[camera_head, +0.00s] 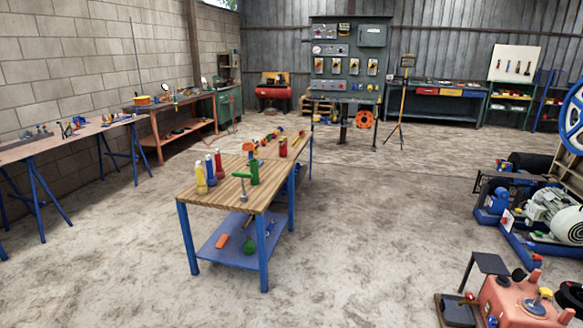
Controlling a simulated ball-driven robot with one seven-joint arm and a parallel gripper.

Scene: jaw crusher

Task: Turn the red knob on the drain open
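I cannot make out for sure which part is the drain or its red knob. A pale red machine (522,300) stands at the lower right, cut off by the frame edge. A yellow knob (545,292) sits on its top. A small red part (469,296) shows at its left, beside a dark plate; it is too small to tell whether it is a knob. My gripper is not in view.
A wooden workbench (232,196) with blue legs stands left of centre, bearing bottles and tools. Motor machinery (550,208) stands at the right. A grey control panel (348,60) stands at the back. Bare concrete floor (375,240) lies between bench and machines.

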